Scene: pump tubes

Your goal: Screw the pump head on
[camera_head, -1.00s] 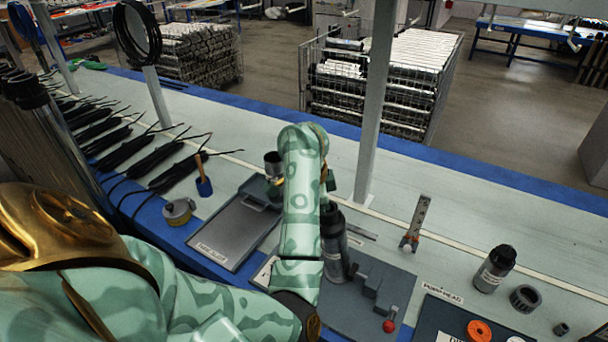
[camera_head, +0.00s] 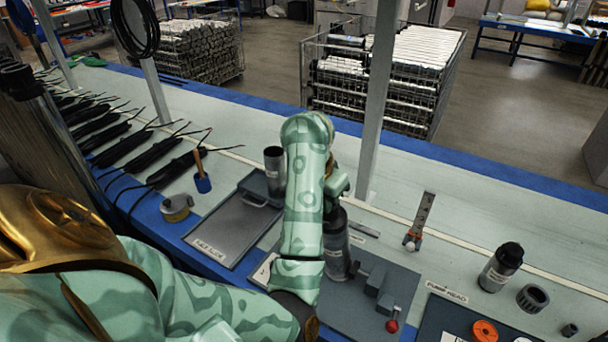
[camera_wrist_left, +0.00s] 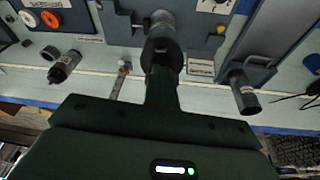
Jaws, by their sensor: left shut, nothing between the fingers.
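A dark upright pump tube (camera_head: 335,252) stands at the grey clamp fixture (camera_head: 378,285), partly hidden by my left forearm. My left gripper (camera_head: 337,186) is just above the tube's top, seen partly behind my own wrist. In the left wrist view, its narrow fingers (camera_wrist_left: 162,72) are shut and empty, pointing at the dark round tube top (camera_wrist_left: 160,28). Whether they touch it I cannot tell. A tray labelled "PUMP HEAD" (camera_head: 432,312) lies at the lower right. My right gripper is not in view.
A grey cylinder (camera_head: 274,170) stands by the flat grey tray (camera_head: 235,228). A grey post (camera_head: 376,110) rises behind the gripper. The back strip is mostly clear.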

